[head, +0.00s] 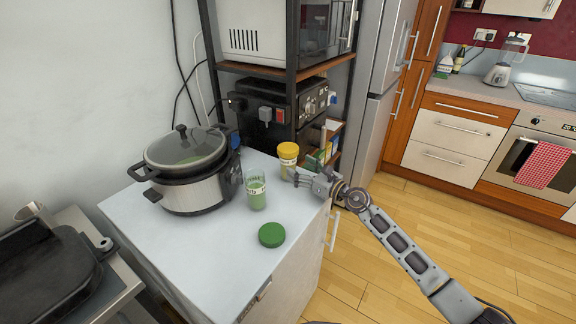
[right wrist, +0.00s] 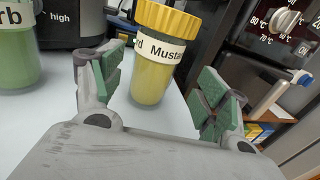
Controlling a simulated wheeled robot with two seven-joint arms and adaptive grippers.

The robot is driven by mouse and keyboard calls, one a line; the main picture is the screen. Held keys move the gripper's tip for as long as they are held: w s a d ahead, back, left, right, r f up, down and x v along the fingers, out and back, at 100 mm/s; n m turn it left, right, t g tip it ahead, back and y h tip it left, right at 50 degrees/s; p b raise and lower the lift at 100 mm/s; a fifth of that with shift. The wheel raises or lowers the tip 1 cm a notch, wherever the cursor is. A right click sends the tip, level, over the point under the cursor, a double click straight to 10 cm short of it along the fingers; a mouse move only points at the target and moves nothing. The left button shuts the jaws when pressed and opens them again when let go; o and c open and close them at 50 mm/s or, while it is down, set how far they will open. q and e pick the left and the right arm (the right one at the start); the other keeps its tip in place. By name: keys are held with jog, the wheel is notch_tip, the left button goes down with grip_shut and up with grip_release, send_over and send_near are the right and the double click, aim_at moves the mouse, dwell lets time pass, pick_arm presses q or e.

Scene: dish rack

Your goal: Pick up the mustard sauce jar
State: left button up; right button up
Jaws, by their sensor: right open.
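The mustard sauce jar (head: 288,162) has a yellow lid and a pale label and stands upright on the white counter (head: 215,255), near its back right corner. In the right wrist view the jar (right wrist: 153,82) shows its "Mustard" label and stands ahead, between the open fingers. My right gripper (head: 302,180) is open and empty, just in front and to the right of the jar. Its green-padded fingers (right wrist: 163,95) sit on either side of the jar, apart from it as far as I can see. My left gripper is not in view.
A green herb jar (head: 256,194) stands open on the counter, left of the mustard jar. A green lid (head: 271,235) lies in front. A slow cooker (head: 185,170) fills the counter's back left. A shelf rack (head: 293,70) rises behind.

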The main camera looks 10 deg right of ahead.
aim_at(294, 168)
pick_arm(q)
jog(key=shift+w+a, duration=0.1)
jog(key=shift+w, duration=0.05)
pick_arm(e)
jog(key=shift+w+a, duration=0.15)
jog(key=shift+w+a, duration=0.1)
jog(key=shift+w+a, duration=0.15)
jog(key=shift+w+a+f, duration=0.2)
jog(key=shift+w+a, duration=0.3)
jog(key=shift+w, duration=0.05)
jog(key=shift+x, duration=1.1)
jog(key=shift+w+a+f, duration=0.1)
jog(key=shift+w+a, duration=0.2)
jog(key=shift+a, duration=0.05)
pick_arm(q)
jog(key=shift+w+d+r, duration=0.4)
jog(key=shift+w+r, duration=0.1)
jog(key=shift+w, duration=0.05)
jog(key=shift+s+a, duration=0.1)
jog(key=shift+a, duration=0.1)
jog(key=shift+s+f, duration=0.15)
